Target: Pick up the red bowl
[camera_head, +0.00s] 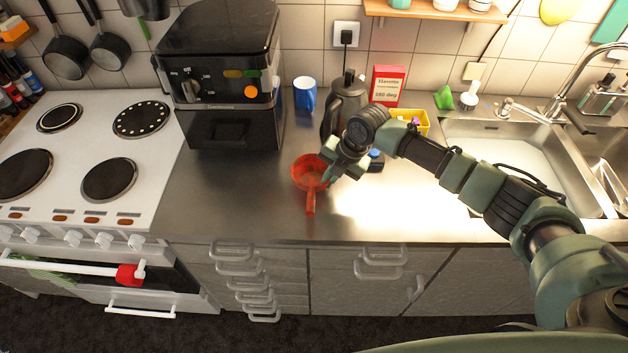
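The red bowl (300,175) sits on the steel counter, left of my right arm. A red handle-like part points from it toward the counter's front edge. My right gripper (328,168) is at the bowl's right rim and covers part of it. The fingertips are small and overlap the rim, so I cannot tell whether they touch it or are closed on it. My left gripper is not in view.
A black air fryer (232,115), blue mug (305,94) and dark kettle (345,100) stand behind the bowl. The white cooker (150,165) is at left, the sink (510,150) at right. The counter left of the bowl is clear.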

